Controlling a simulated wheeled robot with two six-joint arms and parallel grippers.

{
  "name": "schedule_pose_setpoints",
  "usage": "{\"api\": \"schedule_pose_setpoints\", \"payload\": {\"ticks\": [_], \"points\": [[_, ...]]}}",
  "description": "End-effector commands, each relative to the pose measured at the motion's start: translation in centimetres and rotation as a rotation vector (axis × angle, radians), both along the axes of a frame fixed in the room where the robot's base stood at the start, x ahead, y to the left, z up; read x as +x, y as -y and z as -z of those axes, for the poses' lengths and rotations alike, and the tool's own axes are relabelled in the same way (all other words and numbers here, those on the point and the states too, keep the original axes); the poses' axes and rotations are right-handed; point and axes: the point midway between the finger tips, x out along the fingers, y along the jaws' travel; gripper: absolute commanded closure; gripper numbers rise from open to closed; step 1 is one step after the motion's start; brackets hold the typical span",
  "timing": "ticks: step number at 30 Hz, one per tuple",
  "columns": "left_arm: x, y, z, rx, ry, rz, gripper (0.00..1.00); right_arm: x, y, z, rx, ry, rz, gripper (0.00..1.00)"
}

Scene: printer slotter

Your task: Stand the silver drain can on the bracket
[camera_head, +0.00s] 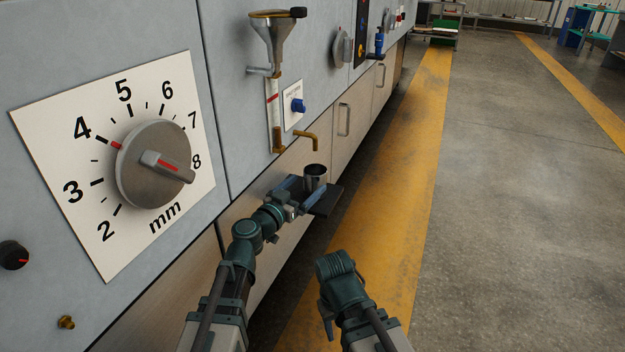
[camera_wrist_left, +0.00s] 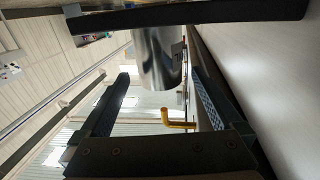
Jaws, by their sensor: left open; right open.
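The silver drain can (camera_head: 315,178) stands upright at the dark bracket (camera_head: 328,207) under the brass spout (camera_head: 307,140). My left gripper (camera_head: 308,190) is open, with a finger on each side of the can. In the left wrist view the shiny can (camera_wrist_left: 158,65) is between and beyond the two spread fingers (camera_wrist_left: 160,100), with visible gaps. There its base end is at the dark bracket bar (camera_wrist_left: 200,15), which hides the exact contact. My right arm shows at the bottom of the head view, but its gripper jaws cannot be made out.
The grey machine wall runs along the left, with a big dial (camera_head: 150,165), a funnel (camera_head: 273,35) and a blue knob (camera_head: 298,105). The spout (camera_wrist_left: 178,123) also shows in the left wrist view. The floor beside the yellow stripe (camera_head: 400,190) is clear.

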Motion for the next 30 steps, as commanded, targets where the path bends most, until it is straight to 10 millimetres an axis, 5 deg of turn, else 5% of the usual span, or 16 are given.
{"api": "schedule_pose_setpoints", "payload": {"ticks": [6, 12, 30], "points": [[-4.0, -2.2, 0.0, 0.0, 0.0, -0.001, 0.0, 0.0, 0.0, 0.0, 0.0, 0.0, 0.0, 0.5], [-5.6, -3.3, 0.0, 0.0, 0.0, 0.001, 0.0, 0.0, 0.0, 0.0, 0.0, 0.0, 0.0, 0.5], [-5.9, -3.6, 0.0, 0.0, 0.0, 0.001, 0.0, 0.0, 0.0, 0.0, 0.0, 0.0, 0.0, 0.5]]}}
